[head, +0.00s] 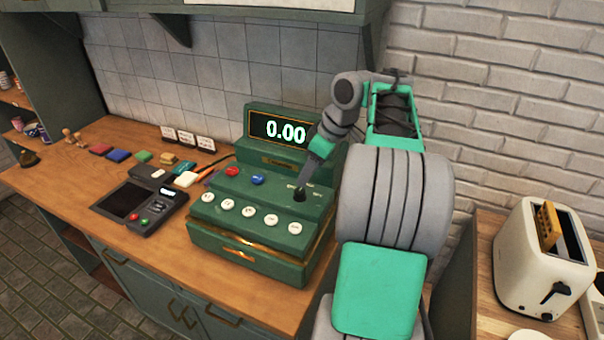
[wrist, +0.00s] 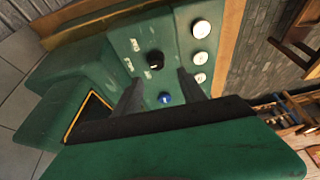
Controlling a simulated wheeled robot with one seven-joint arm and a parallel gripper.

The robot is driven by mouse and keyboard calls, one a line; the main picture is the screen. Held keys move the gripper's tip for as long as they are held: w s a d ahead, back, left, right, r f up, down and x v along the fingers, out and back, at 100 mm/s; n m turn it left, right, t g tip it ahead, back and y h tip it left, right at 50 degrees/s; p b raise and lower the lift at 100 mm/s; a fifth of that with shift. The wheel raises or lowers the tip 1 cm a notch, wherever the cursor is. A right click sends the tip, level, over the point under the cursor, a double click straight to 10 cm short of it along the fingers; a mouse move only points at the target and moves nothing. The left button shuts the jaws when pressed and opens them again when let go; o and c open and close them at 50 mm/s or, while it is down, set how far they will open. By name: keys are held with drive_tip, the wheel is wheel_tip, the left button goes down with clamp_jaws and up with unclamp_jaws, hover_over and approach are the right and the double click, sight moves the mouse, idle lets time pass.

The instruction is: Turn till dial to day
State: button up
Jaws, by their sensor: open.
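The green till (head: 225,202) stands on the wooden counter, its display (head: 281,130) reading 0.00. Its small black dial (head: 299,195) sits on the right of the sloped top. In the wrist view the dial (wrist: 155,60) has pale printed labels beside it, too small to read, so its setting cannot be told. My gripper (head: 307,181) is just above the dial, pointing down at it. In the wrist view the two fingers of my gripper (wrist: 160,78) are apart, with the dial beyond their tips. I cannot tell whether a finger touches it.
White round buttons (head: 249,212), a red button (head: 232,171) and a blue button (head: 257,180) are on the till near the dial. A card terminal (head: 141,207) lies to the left. A cream toaster (head: 538,262) stands on a separate surface at the right.

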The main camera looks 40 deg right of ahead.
sight(300, 190)
drive_tip(key=x, duration=0.5)
drive_tip(key=b+x, duration=0.1)
drive_tip(key=x, duration=0.1)
drive_tip(key=shift+d+f, duration=0.25)
drive_tip(key=shift+c, duration=0.4)
clamp_jaws()
